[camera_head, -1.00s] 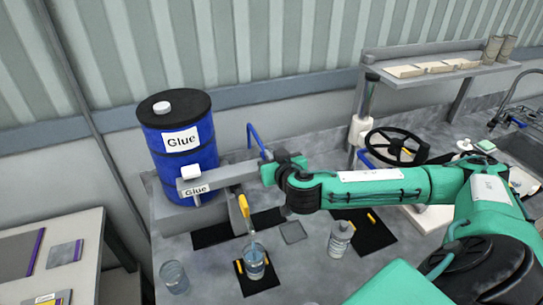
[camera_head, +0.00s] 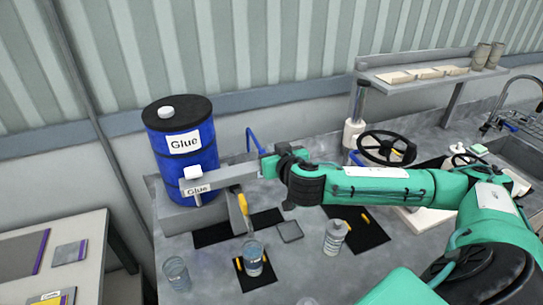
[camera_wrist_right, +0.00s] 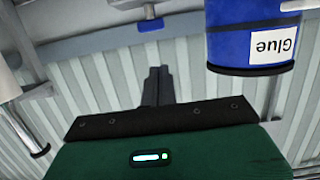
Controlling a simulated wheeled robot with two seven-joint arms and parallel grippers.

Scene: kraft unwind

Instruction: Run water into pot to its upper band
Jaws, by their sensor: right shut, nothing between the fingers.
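A clear vessel (camera_head: 253,258), which may be the pot, stands upright on a small black mat below a yellow lever (camera_head: 243,203). It has a bluish tint; I cannot make out its bands or liquid level. A grey channel (camera_head: 232,177) runs from the blue Glue drum (camera_head: 183,155) toward my right gripper (camera_head: 268,163). My right gripper is beside the channel's end, above and behind the vessel. In the right wrist view its fingers (camera_wrist_right: 157,72) are together and empty, with the drum (camera_wrist_right: 250,35) upside down at the right. My left gripper is out of view.
Another clear vessel (camera_head: 176,273) stands at left. A grey bottle (camera_head: 335,237) stands right of the mat. A blue bent bar (camera_head: 253,140) rises behind my right gripper. A black handwheel (camera_head: 393,148), shelf (camera_head: 430,70) and sink tap (camera_head: 518,78) are at right.

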